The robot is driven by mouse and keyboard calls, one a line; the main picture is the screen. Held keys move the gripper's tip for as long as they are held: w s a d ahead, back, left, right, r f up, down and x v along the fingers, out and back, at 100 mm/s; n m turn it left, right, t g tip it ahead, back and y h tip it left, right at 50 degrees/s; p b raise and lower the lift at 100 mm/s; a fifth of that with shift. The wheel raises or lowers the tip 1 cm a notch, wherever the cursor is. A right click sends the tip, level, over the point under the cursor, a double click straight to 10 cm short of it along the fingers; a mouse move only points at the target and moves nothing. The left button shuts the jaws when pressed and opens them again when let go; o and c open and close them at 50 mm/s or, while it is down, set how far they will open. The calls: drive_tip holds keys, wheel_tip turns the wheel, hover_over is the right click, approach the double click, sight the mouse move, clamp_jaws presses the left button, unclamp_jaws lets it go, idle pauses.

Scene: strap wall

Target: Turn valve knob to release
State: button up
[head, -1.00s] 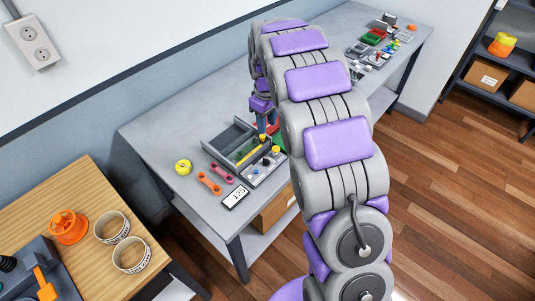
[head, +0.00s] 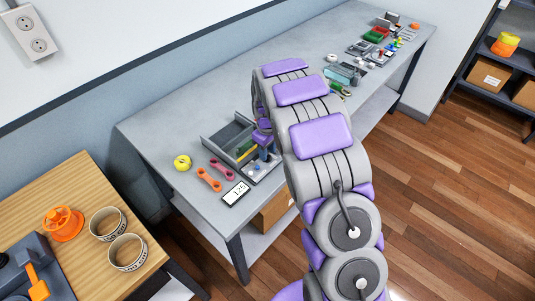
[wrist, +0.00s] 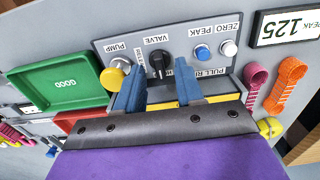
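The black valve knob (wrist: 160,62) sits on a grey panel (wrist: 200,78) labelled VALVE, with a RELEASE-like label partly hidden beside it. My gripper (wrist: 160,72) is open; its two blue fingers lie on either side of the knob in the picture, tips near it. I cannot tell whether they touch it. The yellow pump knob (wrist: 112,77) is left of the left finger; blue (wrist: 202,53) and white (wrist: 229,48) buttons are to the right. In the head view my arm covers part of the control box (head: 262,172). The display (wrist: 287,26) reads 125.
Pink (wrist: 257,82) and orange (wrist: 287,84) straps and a yellow tape roll (head: 182,162) lie on the right in the wrist view. The bench (head: 190,115) has clear space behind.

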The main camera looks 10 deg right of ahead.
drive_tip(key=shift+f, duration=0.65)
drive_tip(key=shift+c, duration=0.5)
clamp_jaws()
